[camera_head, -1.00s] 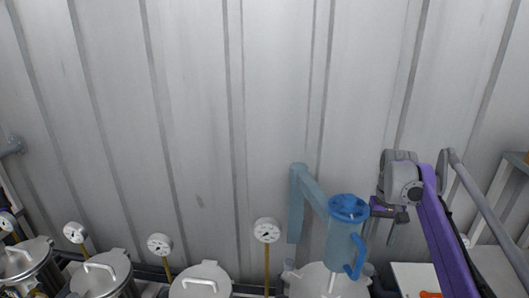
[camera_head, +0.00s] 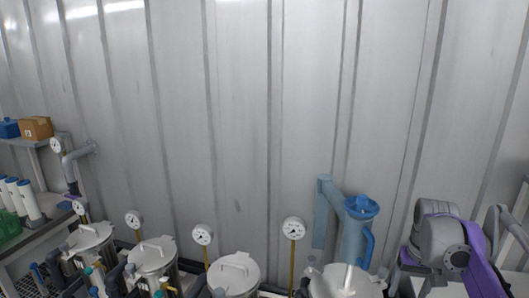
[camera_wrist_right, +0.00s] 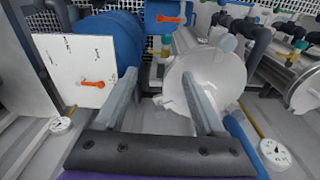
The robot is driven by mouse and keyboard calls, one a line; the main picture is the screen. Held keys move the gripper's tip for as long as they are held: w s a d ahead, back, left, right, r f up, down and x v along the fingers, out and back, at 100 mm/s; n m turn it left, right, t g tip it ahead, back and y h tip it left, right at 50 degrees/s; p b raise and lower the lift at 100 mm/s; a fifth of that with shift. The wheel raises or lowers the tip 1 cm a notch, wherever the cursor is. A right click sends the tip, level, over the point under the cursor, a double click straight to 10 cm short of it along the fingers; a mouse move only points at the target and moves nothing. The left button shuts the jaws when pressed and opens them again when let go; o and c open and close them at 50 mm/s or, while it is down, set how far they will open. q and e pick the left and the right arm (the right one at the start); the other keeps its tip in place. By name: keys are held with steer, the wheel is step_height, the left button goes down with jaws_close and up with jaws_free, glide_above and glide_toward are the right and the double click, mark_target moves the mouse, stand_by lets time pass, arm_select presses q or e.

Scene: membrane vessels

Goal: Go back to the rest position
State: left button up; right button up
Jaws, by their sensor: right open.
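A round pale vessel lid (camera_wrist_right: 215,78) lies beyond the fingers. My left gripper is not in view.
Several lidded steel vessels (camera_head: 153,257) line the bottom, with dial gauges (camera_head: 202,235) behind them. A shelf at left holds a cardboard box (camera_head: 37,128). The wrist view shows a white panel (camera_wrist_right: 70,60) and a blue drum (camera_wrist_right: 105,28).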

steer(key=s+a+f+n+t, duration=0.3)
steer(key=s+a+f+t, duration=0.1)
steer(key=s+a+f, duration=1)
steer(key=s+a, duration=0.4)
steer(key=shift+a+f+n+t, duration=0.25)
steer(key=shift+f+n+t, duration=0.05)
steer(key=shift+f+n, duration=0.1)
